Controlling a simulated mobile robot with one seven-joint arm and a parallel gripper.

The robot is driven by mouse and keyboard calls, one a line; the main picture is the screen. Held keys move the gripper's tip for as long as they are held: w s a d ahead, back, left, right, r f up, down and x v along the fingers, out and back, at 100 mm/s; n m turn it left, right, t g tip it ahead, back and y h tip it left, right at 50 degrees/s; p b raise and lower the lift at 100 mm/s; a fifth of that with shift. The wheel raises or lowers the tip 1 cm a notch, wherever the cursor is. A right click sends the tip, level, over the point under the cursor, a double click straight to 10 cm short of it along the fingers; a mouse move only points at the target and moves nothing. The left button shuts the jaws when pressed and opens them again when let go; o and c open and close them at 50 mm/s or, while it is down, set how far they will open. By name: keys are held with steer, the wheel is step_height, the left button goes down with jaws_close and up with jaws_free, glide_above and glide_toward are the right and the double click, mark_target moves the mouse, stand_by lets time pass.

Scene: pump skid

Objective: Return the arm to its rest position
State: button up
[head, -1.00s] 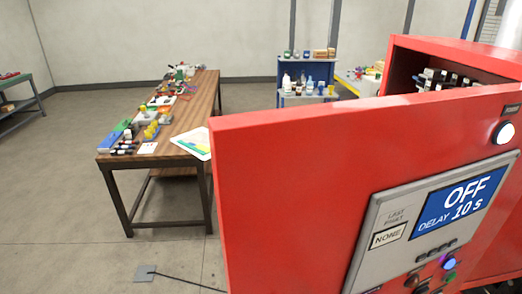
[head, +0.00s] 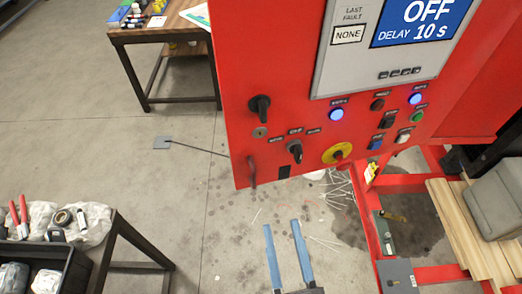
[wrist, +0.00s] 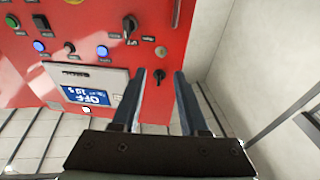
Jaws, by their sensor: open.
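My gripper (head: 287,257) shows at the bottom middle of the head view, with its two blue-grey fingers apart and nothing between them. It is below and in front of the red control panel (head: 240,110), clear of it in the picture. In the wrist view my gripper (wrist: 158,88) is also open and empty, pointing toward the panel face. The panel's screen (head: 420,22) reads OFF and DELAY 10 s, and it appears upside down in the wrist view (wrist: 87,96). The rest position itself is not marked in any view.
The panel carries black rotary switches (head: 295,150), a yellow-ringed knob (head: 338,153) and lit blue buttons (head: 336,114). A red skid frame (head: 377,230) with wooden planks (head: 465,230) stands right. Stained floor (head: 215,245) lies between.

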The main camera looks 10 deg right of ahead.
steer(key=w+a+r+m+t+h+b, duration=0.2)
steer(key=w+r, duration=0.7)
steer(key=r, duration=0.2)
step_height(320, 180, up, 24)
steer(key=r+t+h+b, duration=0.1)
steer(key=t+b, duration=0.2)
steer(key=t, duration=0.1)
glide_above(256, 70)
steer(key=s+a, duration=0.2)
steer(key=s, duration=0.6)
steer(key=s+r+n+t+y, duration=0.1)
steer(key=s+r, duration=0.3)
steer(key=r, duration=0.3)
steer(key=shift+s+a+b, duration=0.2)
steer(key=shift+a+b, duration=0.2)
steer(key=shift+b, duration=0.05)
steer(key=shift+a, duration=0.1)
